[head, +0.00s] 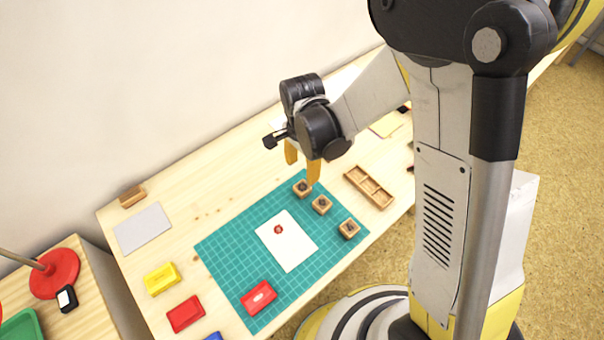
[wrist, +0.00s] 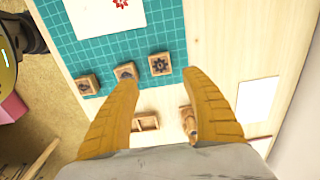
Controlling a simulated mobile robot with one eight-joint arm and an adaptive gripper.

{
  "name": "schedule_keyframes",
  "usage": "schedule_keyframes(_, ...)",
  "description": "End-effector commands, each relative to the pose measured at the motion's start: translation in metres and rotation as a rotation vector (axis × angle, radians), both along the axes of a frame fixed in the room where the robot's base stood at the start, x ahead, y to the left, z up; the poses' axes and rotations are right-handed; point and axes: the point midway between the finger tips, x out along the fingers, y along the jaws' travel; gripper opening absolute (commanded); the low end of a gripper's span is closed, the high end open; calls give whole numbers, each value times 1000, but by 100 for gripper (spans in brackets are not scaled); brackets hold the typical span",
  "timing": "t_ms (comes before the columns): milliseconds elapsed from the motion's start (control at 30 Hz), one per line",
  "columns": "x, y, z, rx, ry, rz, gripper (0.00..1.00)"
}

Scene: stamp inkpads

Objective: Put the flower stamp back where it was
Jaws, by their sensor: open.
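Three wooden block stamps stand in a row on the green cutting mat (head: 228,237). The far stamp (head: 302,189) shows a dark flower-like motif on its top in the wrist view (wrist: 160,65). The middle stamp (head: 321,204) and the near stamp (head: 348,228) have dark motifs I cannot make out. My gripper (head: 302,163) is open and empty above the far stamp. In the wrist view its yellow fingers (wrist: 158,79) spread to either side of that stamp, apart from it. A wooden compartment tray (head: 368,187) lies right of the stamps, partly hidden in the wrist view.
A white sheet (head: 292,246) with a red print (head: 278,229) lies on the mat. A red inkpad (head: 258,297) is on the mat's near edge; another red pad (head: 186,314) and a yellow pad (head: 162,279) lie left. Bare table (head: 215,190) lies behind the mat.

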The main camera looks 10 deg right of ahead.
Motion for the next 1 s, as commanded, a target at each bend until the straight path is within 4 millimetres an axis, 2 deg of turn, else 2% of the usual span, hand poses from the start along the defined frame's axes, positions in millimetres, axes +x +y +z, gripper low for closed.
schedule_keyframes(100,0,0,15,0,0,0,56)
schedule_keyframes(367,0,-3,28,3,-12,17,56)
schedule_keyframes(467,-1,-14,51,12,-51,77,56)
schedule_keyframes(667,-17,-52,126,7,-208,314,56)
schedule_keyframes(800,-39,-80,168,-36,-327,496,56)
schedule_keyframes(1000,-77,-114,207,-156,-475,740,56)
